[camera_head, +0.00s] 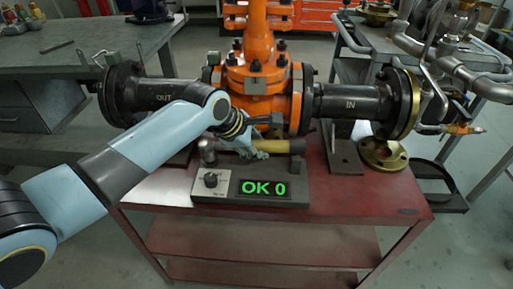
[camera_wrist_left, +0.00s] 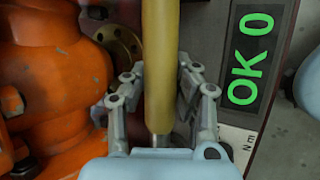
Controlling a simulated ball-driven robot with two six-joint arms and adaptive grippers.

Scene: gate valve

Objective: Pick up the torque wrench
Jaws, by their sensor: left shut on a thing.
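The torque wrench has a yellow handle (camera_head: 285,146) that lies across the red cart, behind a dark box with a green display. In the left wrist view the yellow handle (camera_wrist_left: 160,70) runs up between the fingers, with a short grey metal shaft (camera_wrist_left: 160,140) below it. My left gripper (camera_head: 255,152) is shut on the torque wrench; in the left wrist view its fingers (camera_wrist_left: 160,85) stand on both sides of the handle. In the head view the arm and gripper hide part of the wrench. My right gripper is not in view.
An orange gate valve (camera_head: 257,75) with dark pipes stands close behind the wrench. The display box (camera_head: 245,188) reads "OK 0" and stands close in front. A brass flange (camera_head: 383,154) lies at the right. The red cart top (camera_head: 350,200) is bare at the front right.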

